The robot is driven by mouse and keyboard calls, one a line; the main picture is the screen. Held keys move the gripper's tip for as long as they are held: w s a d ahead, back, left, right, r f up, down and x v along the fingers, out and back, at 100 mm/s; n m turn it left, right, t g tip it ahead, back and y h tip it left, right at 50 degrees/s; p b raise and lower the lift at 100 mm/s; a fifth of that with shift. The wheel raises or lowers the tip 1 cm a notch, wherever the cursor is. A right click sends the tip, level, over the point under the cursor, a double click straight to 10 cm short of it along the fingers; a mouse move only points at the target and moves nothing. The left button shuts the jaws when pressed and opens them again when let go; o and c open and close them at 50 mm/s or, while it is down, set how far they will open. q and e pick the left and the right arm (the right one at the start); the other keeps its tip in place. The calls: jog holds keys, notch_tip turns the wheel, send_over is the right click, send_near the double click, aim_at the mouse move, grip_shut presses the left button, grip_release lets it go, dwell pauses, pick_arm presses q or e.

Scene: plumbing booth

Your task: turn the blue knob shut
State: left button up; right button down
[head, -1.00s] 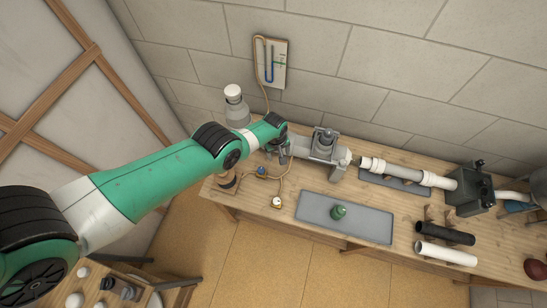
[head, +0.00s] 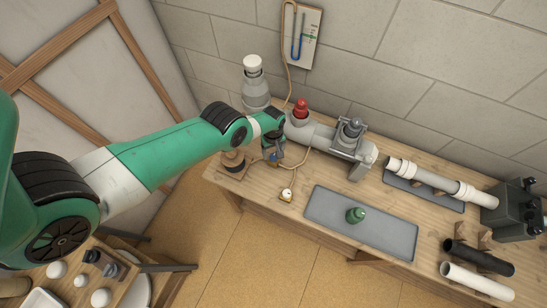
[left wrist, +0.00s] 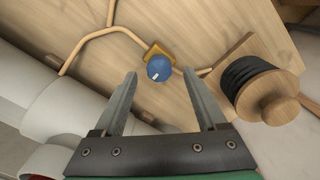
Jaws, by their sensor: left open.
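The blue knob (left wrist: 159,68) is round with a small white mark, and sits on a brass-coloured square fitting in a thin copper-toned pipe line. In the left wrist view it lies between and slightly beyond my left gripper's fingertips (left wrist: 160,76). The fingers are wide apart and empty, one on each side, with no visible contact. In the head view my left gripper (head: 272,156) points down over the bench's left end and largely hides the knob. My right gripper is not in view.
A black-ringed wooden spool (left wrist: 262,90) stands close to the right finger. A grey pipe body with a red knob (head: 301,107) lies behind the gripper.

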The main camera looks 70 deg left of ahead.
aim_at(274, 158)
pick_arm(q)
notch_tip(274, 158, down, 2)
jog(key=shift+f+b, duration=0.2)
jog(key=shift+b, duration=0.4)
jog(key=shift+r, duration=0.1)
grip_shut()
